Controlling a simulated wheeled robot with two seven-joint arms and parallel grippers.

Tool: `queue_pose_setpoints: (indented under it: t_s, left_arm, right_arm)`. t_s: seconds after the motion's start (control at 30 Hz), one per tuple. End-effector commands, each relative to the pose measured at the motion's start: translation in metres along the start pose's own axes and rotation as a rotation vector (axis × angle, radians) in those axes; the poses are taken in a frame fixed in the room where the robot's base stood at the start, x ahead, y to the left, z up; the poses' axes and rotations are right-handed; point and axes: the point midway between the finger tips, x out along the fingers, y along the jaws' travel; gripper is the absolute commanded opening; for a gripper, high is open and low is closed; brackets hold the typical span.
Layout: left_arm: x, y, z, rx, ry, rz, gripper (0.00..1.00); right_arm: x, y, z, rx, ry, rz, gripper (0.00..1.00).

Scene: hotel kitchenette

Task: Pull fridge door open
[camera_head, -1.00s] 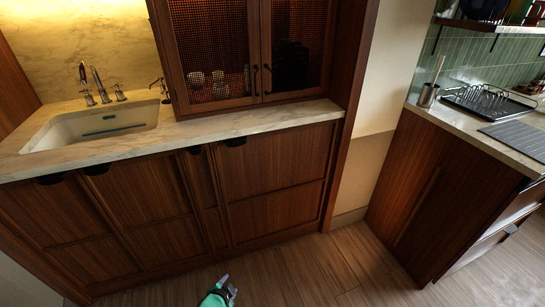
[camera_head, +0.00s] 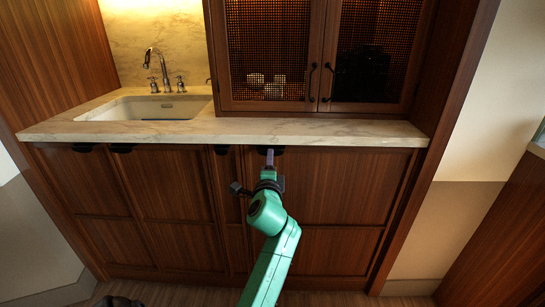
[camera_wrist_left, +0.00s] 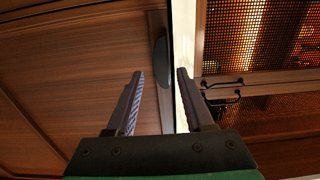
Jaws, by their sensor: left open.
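The lower cabinet front is dark wood, with a wide panel (camera_head: 330,190) right of centre. All door fronts are wood, so I cannot tell by looks which one is the fridge door. A dark pull (camera_head: 279,150) sits at this panel's top edge, just under the counter; it also shows in the left wrist view (camera_wrist_left: 162,62). My left gripper (camera_head: 270,158) is just in front of the pull, pointing at it. In the wrist view its two fingers (camera_wrist_left: 160,85) are apart and empty, with the pull ahead between them, apparently not touched. My right gripper is out of view.
A marble counter (camera_head: 340,133) juts out right above the pull, close to one finger in the wrist view. A sink (camera_head: 145,107) is at the left. A mesh-door cabinet (camera_head: 320,50) stands on the counter. Floor shows only at the bottom edge.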

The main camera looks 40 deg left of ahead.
Motion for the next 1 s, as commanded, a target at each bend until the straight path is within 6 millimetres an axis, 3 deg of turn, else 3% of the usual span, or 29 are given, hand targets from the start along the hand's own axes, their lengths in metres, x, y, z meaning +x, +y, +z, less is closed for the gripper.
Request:
queue_pose_setpoints:
  t_s: [0.1,0.2,0.47,0.5,0.63,1.0]
  left_arm:
    - [0.025,0.0,0.0,0.0,0.0,-0.001,0.53]
    - [0.036,0.001,0.0,-0.001,-0.001,0.0,0.53]
    - [0.041,0.001,0.0,-0.002,0.001,0.001,0.53]
    - [0.04,0.001,0.0,-0.002,0.001,0.001,0.49]
    - [0.04,0.001,0.0,-0.001,0.001,0.001,0.0]
    - [0.04,0.003,0.0,-0.001,0.001,0.005,0.0]
  right_arm:
    - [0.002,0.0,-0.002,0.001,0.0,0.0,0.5]
    - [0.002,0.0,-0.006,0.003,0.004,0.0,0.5]
    - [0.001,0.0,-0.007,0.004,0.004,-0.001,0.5]
    - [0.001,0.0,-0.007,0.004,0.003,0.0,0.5]
    - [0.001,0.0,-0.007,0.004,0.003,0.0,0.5]
    - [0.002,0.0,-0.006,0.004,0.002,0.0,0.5]
